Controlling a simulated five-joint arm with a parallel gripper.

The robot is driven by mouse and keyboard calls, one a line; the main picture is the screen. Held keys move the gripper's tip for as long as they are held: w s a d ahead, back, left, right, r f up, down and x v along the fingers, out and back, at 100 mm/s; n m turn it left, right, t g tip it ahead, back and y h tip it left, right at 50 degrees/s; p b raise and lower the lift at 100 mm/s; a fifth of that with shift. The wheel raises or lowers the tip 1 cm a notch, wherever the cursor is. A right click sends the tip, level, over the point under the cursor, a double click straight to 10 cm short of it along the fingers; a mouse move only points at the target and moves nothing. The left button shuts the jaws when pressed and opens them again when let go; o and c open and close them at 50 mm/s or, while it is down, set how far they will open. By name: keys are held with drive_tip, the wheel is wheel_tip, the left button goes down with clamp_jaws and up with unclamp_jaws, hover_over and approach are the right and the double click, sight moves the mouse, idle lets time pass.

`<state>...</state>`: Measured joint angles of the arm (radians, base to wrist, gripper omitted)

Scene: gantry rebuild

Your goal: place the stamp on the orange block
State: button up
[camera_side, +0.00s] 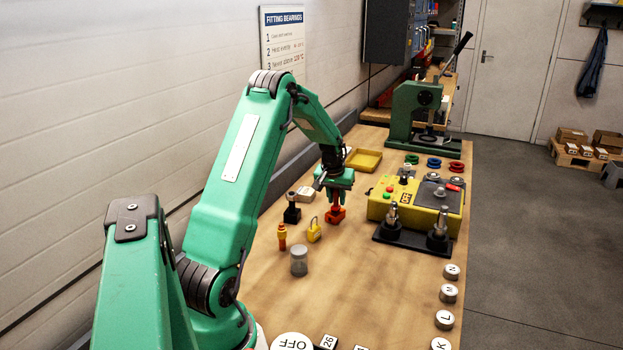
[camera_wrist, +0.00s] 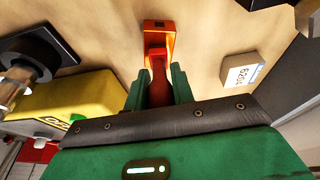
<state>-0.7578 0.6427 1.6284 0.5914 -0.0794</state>
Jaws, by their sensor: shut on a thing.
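My gripper (camera_side: 334,186) is shut on a red upright piece, which I take to be the stamp (camera_side: 336,197). In the wrist view the stamp (camera_wrist: 158,88) stands between the green fingers (camera_wrist: 159,85). The orange block (camera_side: 335,215) is directly below it on the bench. In the wrist view the block (camera_wrist: 158,27) shows at the stamp's far end. The stamp's lower end is at or very near the block; I cannot tell whether they touch. The fingers hide part of the stamp.
A black knobbed piece (camera_side: 292,213), a yellow padlock (camera_side: 314,231), an orange peg (camera_side: 282,238) and a grey canister (camera_side: 299,262) stand nearby. A white labelled box (camera_wrist: 242,72) lies close by. A yellow control box (camera_side: 400,208) is to the right.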

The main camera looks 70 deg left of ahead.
drive_tip(key=shift+f, duration=0.15)
drive_tip(key=o, duration=1)
drive_tip(key=v, duration=1.2)
